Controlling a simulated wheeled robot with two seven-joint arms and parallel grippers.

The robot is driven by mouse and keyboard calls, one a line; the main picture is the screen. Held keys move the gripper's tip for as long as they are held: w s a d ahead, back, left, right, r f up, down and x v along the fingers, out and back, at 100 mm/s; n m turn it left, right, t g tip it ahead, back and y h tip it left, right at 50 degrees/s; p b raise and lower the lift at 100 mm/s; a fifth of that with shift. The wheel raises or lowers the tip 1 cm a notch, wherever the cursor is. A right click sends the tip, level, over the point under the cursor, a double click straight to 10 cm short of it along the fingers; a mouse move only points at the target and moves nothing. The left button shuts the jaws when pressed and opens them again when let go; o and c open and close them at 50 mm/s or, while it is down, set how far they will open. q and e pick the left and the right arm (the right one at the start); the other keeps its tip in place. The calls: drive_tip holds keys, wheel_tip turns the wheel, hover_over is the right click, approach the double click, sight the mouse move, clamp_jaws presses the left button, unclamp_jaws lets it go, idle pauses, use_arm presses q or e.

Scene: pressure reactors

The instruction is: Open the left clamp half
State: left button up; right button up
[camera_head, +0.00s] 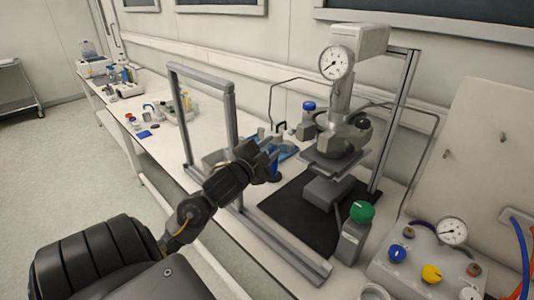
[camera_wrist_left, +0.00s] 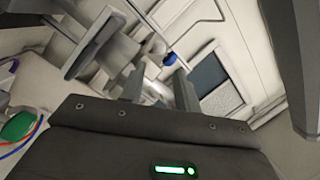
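The pressure reactor stands at right centre of the head view, with a round gauge (camera_head: 336,62) on its upper part. A grey metal collar (camera_head: 341,139) sits around its middle above a grey platform (camera_head: 334,164). The left clamp half seems to belong to this collar, but I cannot make out its edge or whether it is closed. My left gripper (camera_head: 272,148) is in the air left of the reactor, apart from the collar. In the left wrist view its two fingers (camera_wrist_left: 158,88) stand apart with nothing held between them. My right gripper is not in view.
A grey metal frame (camera_head: 232,125) rises beside my left arm. A green knob (camera_head: 361,212) stands in front of the reactor, and a panel with blue and yellow knobs (camera_head: 431,273) is at right. The black mat (camera_head: 300,222) has free room.

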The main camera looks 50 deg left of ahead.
use_arm(q)
drive_tip(key=shift+v, duration=0.75)
